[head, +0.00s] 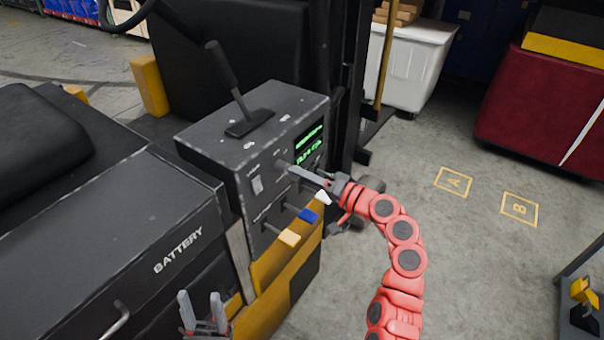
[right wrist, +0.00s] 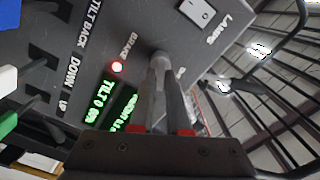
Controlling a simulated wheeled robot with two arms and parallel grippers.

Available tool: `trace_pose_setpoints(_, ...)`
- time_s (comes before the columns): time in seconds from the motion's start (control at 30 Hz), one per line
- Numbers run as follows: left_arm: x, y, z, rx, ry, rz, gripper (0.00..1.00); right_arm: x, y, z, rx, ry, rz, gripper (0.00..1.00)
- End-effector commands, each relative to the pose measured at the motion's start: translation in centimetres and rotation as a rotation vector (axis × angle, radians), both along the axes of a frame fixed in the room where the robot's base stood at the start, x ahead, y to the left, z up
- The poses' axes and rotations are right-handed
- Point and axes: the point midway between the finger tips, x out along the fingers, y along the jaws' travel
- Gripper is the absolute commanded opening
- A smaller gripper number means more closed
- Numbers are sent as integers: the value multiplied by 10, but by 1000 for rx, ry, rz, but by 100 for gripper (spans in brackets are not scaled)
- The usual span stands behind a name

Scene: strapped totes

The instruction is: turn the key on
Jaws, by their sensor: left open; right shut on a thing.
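The control panel (head: 252,212) is on the side of a dark grey console on a forklift-like vehicle. My right gripper (head: 292,171) reaches it from the right, fingertips at the panel face beside the green display (head: 308,145). In the right wrist view, the right gripper (right wrist: 163,72) is shut at a small grey rounded piece (right wrist: 160,57) on the panel, seemingly the key. The fingers hide most of it, so its turn angle cannot be told. My left gripper (head: 203,312) is open and empty at the bottom, in front of the vehicle's side.
Levers with white (head: 322,197), blue (head: 308,215) and yellow (head: 289,237) knobs stick out just below the right gripper. A red brake light (right wrist: 117,66) is lit, and a lamps switch (right wrist: 195,14) is near. A tall lever (head: 222,70) stands on top.

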Motion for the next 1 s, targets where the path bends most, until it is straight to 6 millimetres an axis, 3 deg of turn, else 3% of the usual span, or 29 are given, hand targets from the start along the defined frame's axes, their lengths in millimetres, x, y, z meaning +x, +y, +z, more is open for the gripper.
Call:
trace_pose_setpoints(0.17, 0, 0, 0, 0, 0, 0, 50, 0, 0, 0, 0, 0, -1, 0)
trace_pose_setpoints(0.2, 0, 0, 0, 0, 0, 0, 50, 0, 0, 0, 0, 0, -1, 13)
trace_pose_setpoints(0.37, 0, 0, 0, 0, 0, 0, 50, 0, 0, 0, -1, 0, 0, 40)
trace_pose_setpoints(0.77, 0, 0, -4, 0, 0, 0, 50, -4, -7, -2, -1, -2, -2, 40)
trace_pose_setpoints(1.0, 0, 0, -20, 0, 0, 0, 50, -33, -50, -5, 0, -2, -8, 40)
